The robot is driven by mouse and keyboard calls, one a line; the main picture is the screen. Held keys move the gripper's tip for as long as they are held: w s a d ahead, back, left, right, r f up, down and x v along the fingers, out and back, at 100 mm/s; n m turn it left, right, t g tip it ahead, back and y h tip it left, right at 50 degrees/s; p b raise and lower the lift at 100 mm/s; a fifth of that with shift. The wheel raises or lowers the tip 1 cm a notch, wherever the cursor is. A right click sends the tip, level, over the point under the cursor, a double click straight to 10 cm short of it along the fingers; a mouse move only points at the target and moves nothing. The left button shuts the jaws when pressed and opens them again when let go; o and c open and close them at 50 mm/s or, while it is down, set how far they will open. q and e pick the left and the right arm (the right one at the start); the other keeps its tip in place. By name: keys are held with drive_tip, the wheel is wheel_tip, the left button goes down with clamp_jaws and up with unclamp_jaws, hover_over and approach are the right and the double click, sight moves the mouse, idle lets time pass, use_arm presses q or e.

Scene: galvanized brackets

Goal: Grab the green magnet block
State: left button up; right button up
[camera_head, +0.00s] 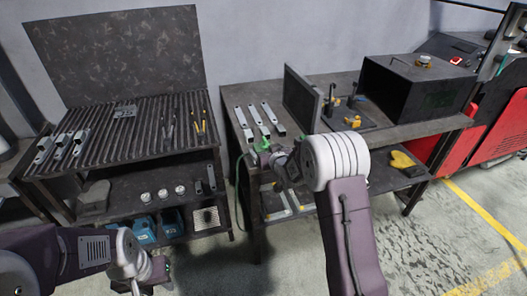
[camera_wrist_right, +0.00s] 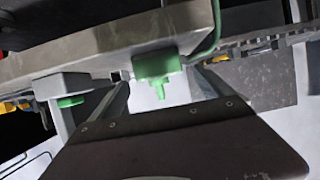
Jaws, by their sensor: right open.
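The green magnet block (camera_wrist_right: 155,66) is at the edge of a grey work surface in the right wrist view. It shows between the two fingers of my right gripper (camera_wrist_right: 160,88), which is open and empty. I cannot tell whether a finger touches it. In the head view the green block (camera_head: 264,145) is small at the front edge of the right workbench, partly hidden by my right gripper (camera_head: 266,156). My left gripper (camera_head: 160,275) is low at the left, away from the benches, and its jaws are too unclear to read.
The right workbench (camera_head: 300,146) bears grey brackets (camera_head: 255,119), an upright dark plate (camera_head: 301,98) and a black box (camera_head: 415,88). A green cable (camera_head: 238,180) hangs at its left side. The slatted welding table (camera_head: 95,130) stands left. Another green piece (camera_wrist_right: 70,101) shows in the wrist view.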

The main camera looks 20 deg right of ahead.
sight(265, 148)
drive_tip(key=x, duration=0.4)
drive_tip(key=shift+w+f, duration=0.25)
drive_tip(key=shift+s+r, duration=0.1)
drive_tip(key=shift+s, duration=0.05)
drive_tip(key=shift+c, duration=0.3)
drive_tip(key=c, duration=0.5)
clamp_jaws()
drive_tip(key=shift+r, duration=0.1)
drive_tip(key=r, duration=0.2)
drive_tip(key=d+r+p, duration=0.1)
drive_tip(key=r, duration=0.2)
drive_tip(key=w+d+r+p, duration=0.2)
drive_tip(key=d+r+p, duration=0.3)
drive_tip(key=d, duration=0.5)
drive_tip(key=shift+d+r, duration=0.35)
drive_tip(key=shift+r, duration=0.1)
